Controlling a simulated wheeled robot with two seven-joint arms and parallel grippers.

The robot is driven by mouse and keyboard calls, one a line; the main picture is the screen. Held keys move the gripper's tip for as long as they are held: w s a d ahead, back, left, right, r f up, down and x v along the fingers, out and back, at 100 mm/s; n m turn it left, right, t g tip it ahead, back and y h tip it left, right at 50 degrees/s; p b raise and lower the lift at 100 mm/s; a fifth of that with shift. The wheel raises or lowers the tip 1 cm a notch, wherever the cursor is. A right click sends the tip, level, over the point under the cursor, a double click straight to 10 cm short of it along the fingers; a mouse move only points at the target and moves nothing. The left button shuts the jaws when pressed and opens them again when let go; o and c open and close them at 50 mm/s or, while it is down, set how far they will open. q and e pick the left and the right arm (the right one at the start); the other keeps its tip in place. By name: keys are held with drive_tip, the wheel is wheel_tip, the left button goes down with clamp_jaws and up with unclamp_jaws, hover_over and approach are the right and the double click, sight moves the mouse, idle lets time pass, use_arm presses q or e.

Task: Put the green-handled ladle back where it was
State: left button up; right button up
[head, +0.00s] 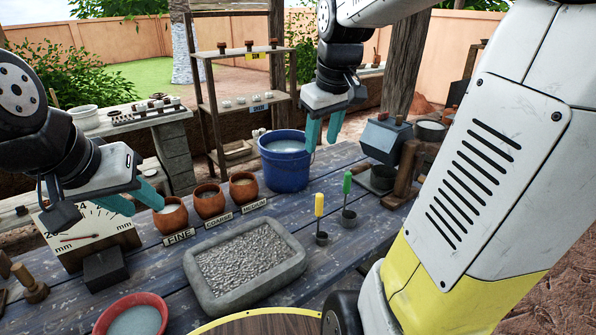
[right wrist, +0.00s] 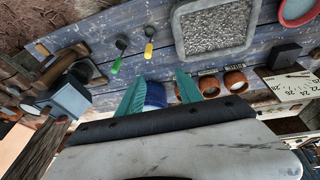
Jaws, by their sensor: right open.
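The green-handled ladle (head: 347,184) stands upright on the blue plank table, its small dark cup (head: 349,217) at the bottom. It also shows in the right wrist view (right wrist: 116,66). A yellow-handled ladle (head: 319,206) stands beside it, nearer and to the left. My right gripper (head: 322,142) is open and empty, above the table near the blue bucket and apart from both ladles. Its two teal fingers also show spread in the right wrist view (right wrist: 160,77). My left gripper (head: 146,207) is open and empty near the left clay pot, at the table's left side.
A blue bucket (head: 286,172) stands at the back of the table. Three clay pots (head: 209,204) stand behind labels. A grey gravel tray (head: 292,280) lies in front. A red bowl (head: 103,327), a dial gauge (head: 70,232) and a blue-grey box device (head: 384,143) stand around.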

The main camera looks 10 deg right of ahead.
drive_tip(key=s+a+f+m+t+y, duration=0.1)
drive_tip(key=s+a, duration=0.2)
drive_tip(key=s, duration=0.3)
drive_tip(key=s+a+f+m+t+y, duration=0.1)
drive_tip(key=s+a+m, duration=0.1)
drive_tip(key=s, duration=0.4)
drive_tip(key=shift+s+a+t, duration=0.3)
drive_tip(key=shift+s+a, duration=0.05)
drive_tip(key=shift+a, duration=0.2)
drive_tip(key=shift+c, duration=0.6)
drive_tip(key=shift+a, duration=0.1)
